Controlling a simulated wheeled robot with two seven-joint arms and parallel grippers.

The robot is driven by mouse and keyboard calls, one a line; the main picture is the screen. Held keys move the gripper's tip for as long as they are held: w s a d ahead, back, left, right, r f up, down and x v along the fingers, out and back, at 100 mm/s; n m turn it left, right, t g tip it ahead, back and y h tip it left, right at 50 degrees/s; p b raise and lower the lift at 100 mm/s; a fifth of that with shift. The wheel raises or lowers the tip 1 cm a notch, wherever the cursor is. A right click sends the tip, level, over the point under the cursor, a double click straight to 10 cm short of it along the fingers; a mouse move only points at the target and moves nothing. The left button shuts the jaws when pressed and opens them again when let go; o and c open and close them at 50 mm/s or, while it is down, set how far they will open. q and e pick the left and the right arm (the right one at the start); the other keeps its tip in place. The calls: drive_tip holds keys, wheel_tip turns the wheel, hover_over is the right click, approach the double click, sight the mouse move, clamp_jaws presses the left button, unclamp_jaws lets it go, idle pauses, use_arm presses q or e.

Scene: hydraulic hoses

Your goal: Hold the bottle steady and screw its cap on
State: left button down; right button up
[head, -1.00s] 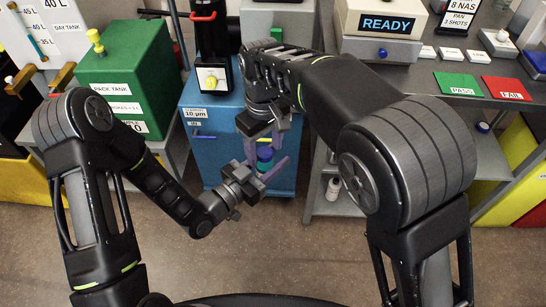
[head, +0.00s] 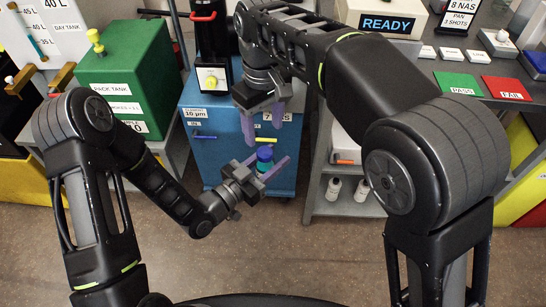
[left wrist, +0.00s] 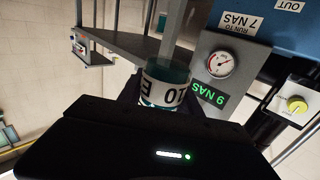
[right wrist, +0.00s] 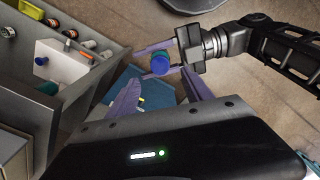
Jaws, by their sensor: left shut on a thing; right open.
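My left gripper (head: 264,173) is shut on a small teal bottle (head: 264,167), held roughly upright in front of the blue cabinet. A blue cap (head: 264,153) sits on top of the bottle; how tightly it is seated cannot be told. The bottle (left wrist: 165,85), with a white printed label, also shows in the left wrist view. In the right wrist view the blue cap (right wrist: 160,65) faces me between the left gripper's fingers. My right gripper (head: 262,135) is open and empty, pointing down above the cap and apart from it.
The blue cabinet (head: 205,150) stands right behind the grippers. A grey shelf unit (head: 325,205) with white bottles (head: 333,188) is to the right. A green tank (head: 125,75) stands at the left. The floor (head: 290,255) in front is clear.

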drive_tip(key=shift+f, duration=0.1)
drive_tip(key=w+d+f+m+t+y, duration=0.2)
drive_tip(key=w+d+f+m+t, duration=0.15)
drive_tip(key=w+f+m, duration=0.45)
drive_tip(key=w+d+f+m+t+y, duration=0.2)
drive_tip(key=w+d+f+m+t, duration=0.25)
drive_tip(key=f, duration=0.55)
drive_tip(key=s+d+f+m+g, duration=0.1)
drive_tip(key=s+d+f+g, duration=0.15)
drive_tip(key=s+f, duration=0.6)
drive_tip(key=s+d+f+g, duration=0.1)
drive_tip(key=s+d+f, duration=0.3)
drive_tip(key=s+f, duration=0.45)
drive_tip(key=s+a+f+n+g, duration=0.1)
drive_tip(key=s+f+n+g, duration=0.1)
drive_tip(key=s, duration=1.3)
drive_tip(key=shift+s+f+g, duration=0.35)
drive_tip(key=shift+f+g, duration=0.25)
drive_tip(key=shift+g, duration=0.35)
drive_tip(key=shift+n, duration=0.25)
